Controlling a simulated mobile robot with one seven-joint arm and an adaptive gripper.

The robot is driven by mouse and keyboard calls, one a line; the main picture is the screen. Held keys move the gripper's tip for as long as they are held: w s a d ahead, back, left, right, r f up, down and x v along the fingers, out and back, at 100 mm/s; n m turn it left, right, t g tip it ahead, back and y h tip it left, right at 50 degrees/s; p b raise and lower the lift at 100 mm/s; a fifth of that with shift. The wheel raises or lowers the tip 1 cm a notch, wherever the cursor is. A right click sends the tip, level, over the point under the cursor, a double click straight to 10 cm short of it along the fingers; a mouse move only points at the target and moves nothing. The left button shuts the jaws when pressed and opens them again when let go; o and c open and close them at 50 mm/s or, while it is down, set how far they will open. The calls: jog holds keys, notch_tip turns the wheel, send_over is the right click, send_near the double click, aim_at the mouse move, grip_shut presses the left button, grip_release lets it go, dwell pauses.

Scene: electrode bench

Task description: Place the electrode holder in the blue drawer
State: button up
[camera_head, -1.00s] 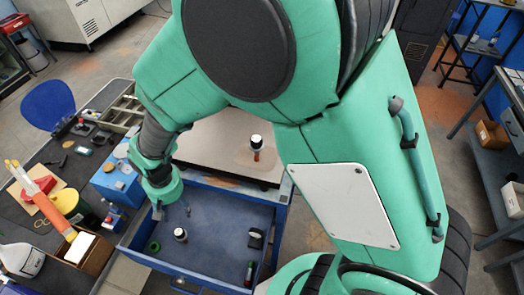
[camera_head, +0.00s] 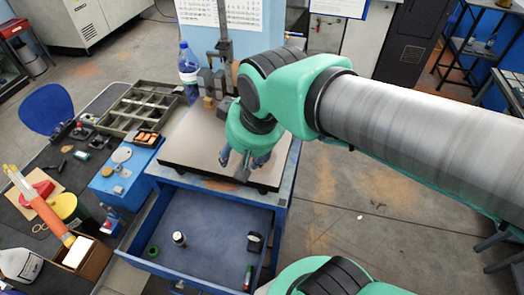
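The blue drawer (camera_head: 215,222) is pulled open below the beige-topped stand. My gripper (camera_head: 242,167) points down over the beige top (camera_head: 190,143), near its right front edge. Parts of its fingers show, but my arm's green end hides most of the grip, so I cannot tell whether it is open or holds something. An upright piece with a black-and-white top, possibly the electrode holder, is hidden now. It stood on the top near this spot in the earlier frame.
In the drawer are a small black-and-white bottle (camera_head: 179,239), a dark block (camera_head: 254,242), a green-and-red tube (camera_head: 248,277) and a green ring (camera_head: 152,252). The drawer's middle is clear. A plastic bottle (camera_head: 188,65) stands behind the top.

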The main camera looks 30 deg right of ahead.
jog(key=s+d+r, duration=0.2)
jog(key=s+d, duration=0.1)
jog(key=s, duration=0.2)
jog(key=shift+r+m+t+h, duration=0.3)
jog(key=shift+r+t, duration=0.05)
jog(key=shift+t, duration=0.05)
